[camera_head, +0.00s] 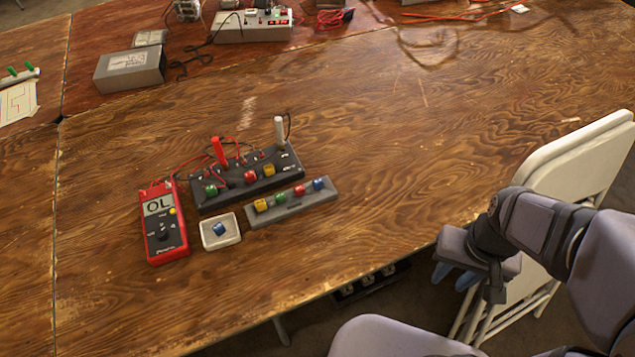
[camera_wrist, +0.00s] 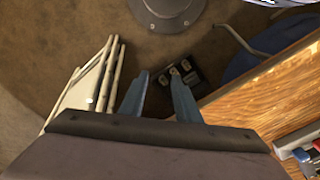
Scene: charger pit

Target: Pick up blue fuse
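A blue fuse (camera_head: 319,184) sits at the right end of a grey holder strip (camera_head: 291,204), beside a red, a green and a yellow fuse. Another blue fuse (camera_head: 219,229) lies in a small white dish (camera_head: 221,242) to the left of the strip. My gripper (camera_head: 457,275) is beyond the table's front edge, to the right of and apart from both blue fuses. In the wrist view its two blue fingers (camera_wrist: 160,85) are spread with nothing between them. A blue piece (camera_wrist: 301,155) shows at the lower right there.
A red multimeter (camera_head: 164,222) reading OL stands left of the dish. A dark fuse block (camera_head: 222,193) with red and white upright probes is behind the strip. A white folding chair (camera_head: 590,150) is at the right. The table's right half is clear.

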